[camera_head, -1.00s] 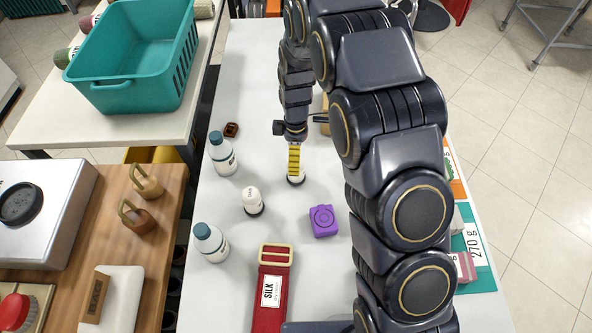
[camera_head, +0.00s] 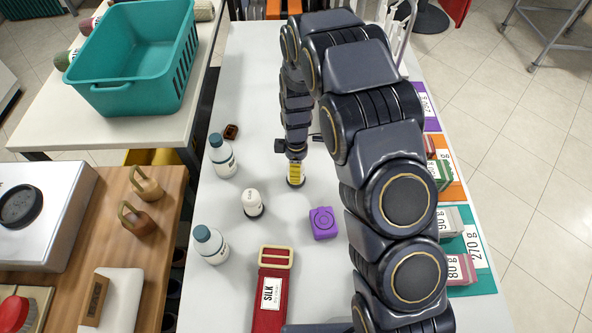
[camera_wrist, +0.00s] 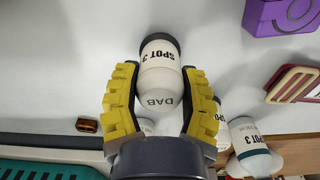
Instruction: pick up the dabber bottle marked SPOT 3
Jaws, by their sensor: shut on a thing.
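The dabber bottle marked SPOT 3 (camera_wrist: 159,72) is white with a dark end, and its lettering SPOT 3 and DAB reads clearly in the wrist view. My gripper (camera_wrist: 160,92) has its yellow ridged fingers on both sides of it and is shut on it. In the head view my gripper (camera_head: 295,172) covers most of this bottle, with only a little showing at the tips. It appears upright at the table, but I cannot tell whether it touches the surface.
Another white dabber (camera_head: 252,203) stands nearer on the white table (camera_head: 240,90). Two teal-capped bottles (camera_head: 222,156) (camera_head: 210,244) stand along the left edge. A purple box (camera_head: 323,222), a red SILK strap (camera_head: 270,290) and a small brown block (camera_head: 231,131) lie around. Labelled weights (camera_head: 455,270) line the right edge.

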